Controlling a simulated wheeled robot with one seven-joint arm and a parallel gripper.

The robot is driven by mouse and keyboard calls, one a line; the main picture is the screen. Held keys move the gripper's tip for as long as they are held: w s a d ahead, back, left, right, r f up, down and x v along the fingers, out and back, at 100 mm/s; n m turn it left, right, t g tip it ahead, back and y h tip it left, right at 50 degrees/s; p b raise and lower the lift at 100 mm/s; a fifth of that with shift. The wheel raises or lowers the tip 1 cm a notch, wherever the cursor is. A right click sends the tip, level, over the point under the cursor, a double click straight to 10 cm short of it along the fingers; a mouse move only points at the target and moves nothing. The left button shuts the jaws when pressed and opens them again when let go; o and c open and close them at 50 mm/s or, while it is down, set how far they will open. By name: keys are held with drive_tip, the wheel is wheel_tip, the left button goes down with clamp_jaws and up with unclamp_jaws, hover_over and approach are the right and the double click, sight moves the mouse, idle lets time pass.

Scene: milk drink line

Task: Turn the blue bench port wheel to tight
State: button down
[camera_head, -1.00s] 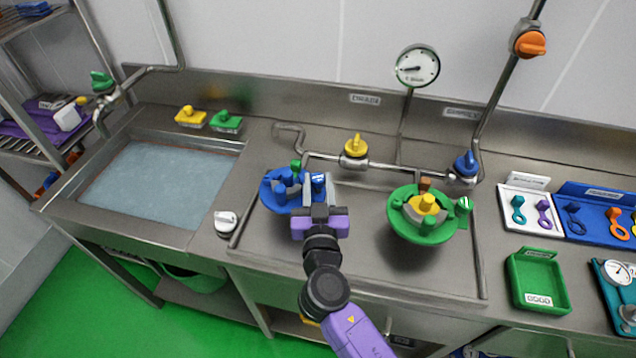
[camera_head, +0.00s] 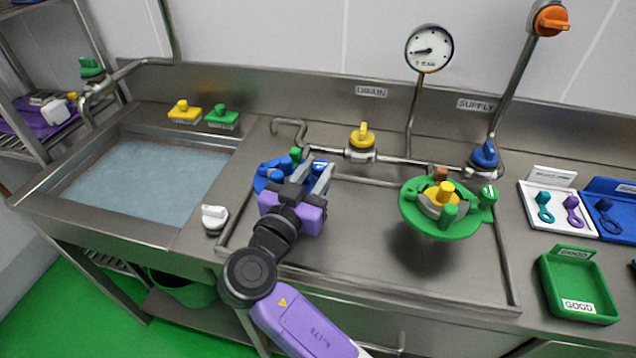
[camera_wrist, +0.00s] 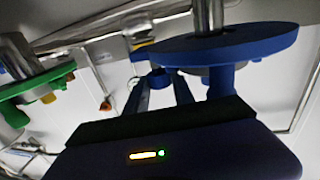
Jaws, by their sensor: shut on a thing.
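The blue bench port wheel (camera_head: 263,180) is at the left of the draining area, on a blue round fixture with upright blue posts. My gripper (camera_head: 318,175) is at its right side, its fingers pointing up and to the right in the head view. The jaws are shut on a small blue part at the wheel's edge; the fingers and purple palm hide much of it. In the wrist view, the wheel's blue disc (camera_wrist: 225,43) spans the upper right, and my gripper's fingers (camera_wrist: 161,85) stand close around a blue piece. Whether the wheel is tight cannot be told.
A green port fixture (camera_head: 425,225) with a yellow centre stands to the right. A pipe with a yellow valve (camera_head: 361,135) and a blue valve (camera_head: 485,153) runs behind. A white knob (camera_head: 215,218) is at left, by the water-filled sink (camera_head: 150,178). Bare steel lies between the fixtures.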

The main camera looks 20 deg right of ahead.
drive_tip(key=shift+a+m+g+h+b, duration=0.1)
drive_tip(key=shift+m+g+h+b, duration=0.4)
drive_tip(key=shift+g+b, duration=0.1)
drive_tip(key=c, duration=1.1)
unclamp_jaws()
drive_tip(key=shift+o, duration=0.2)
drive_tip(key=shift+w, duration=0.1)
drive_tip(key=shift+r+p, duration=0.15)
drive_tip(key=shift+p, duration=0.25)
drive_tip(key=shift+n+t+y+p, duration=0.3)
drive_tip(key=shift+p, duration=0.15)
drive_tip(key=t+y+p, duration=0.1)
drive_tip(key=n+p, duration=0.1)
drive_tip(key=p, duration=0.1)
drive_tip(key=shift+s+d+r+n+t+y, duration=0.2)
drive_tip(key=shift+d+n+t+y, duration=0.1)
drive_tip(key=shift+t+y, duration=0.1)
drive_tip(key=n+t+y+p, duration=0.1)
drive_tip(key=y+p, duration=0.1)
drive_tip(key=p, duration=0.2)
drive_tip(key=n+t+y+p, duration=0.1)
drive_tip(key=n+y+p, duration=0.1)
drive_tip(key=p, duration=0.2)
drive_tip(key=shift+s+d+f+n+t+y, duration=0.1)
drive_tip(key=shift+n+t+y, duration=0.2)
drive_tip(key=shift+t+y, duration=0.1)
